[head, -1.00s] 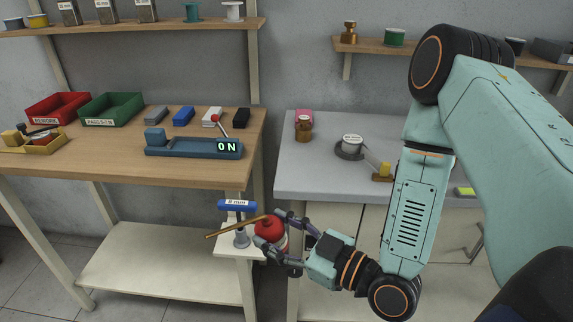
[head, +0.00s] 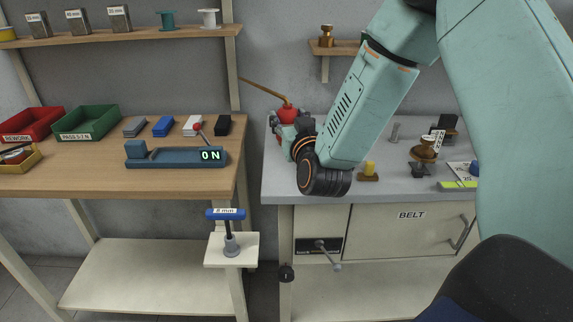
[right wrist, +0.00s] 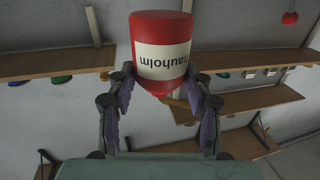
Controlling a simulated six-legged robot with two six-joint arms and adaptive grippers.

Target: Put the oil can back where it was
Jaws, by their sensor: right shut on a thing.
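The red oil can (head: 288,114) with its long brown spout pointing up and left shows at the back left of the grey counter (head: 283,183) in the head view. My right gripper (head: 290,130) is shut around it. In the right wrist view the can (right wrist: 162,30) sits between the two fingers of my right gripper (right wrist: 160,85), its white label upside down. Whether the can's base touches the counter is hidden behind my gripper and wrist. My left gripper is not in view.
A small ledge (head: 218,252) between the benches holds a blue-handled 8 mm tool (head: 225,214). A force gauge (head: 175,158) reading 0 N stands on the wooden bench (head: 100,183). A yellow-topped block (head: 369,172) and brass weight (head: 425,150) stand on the counter.

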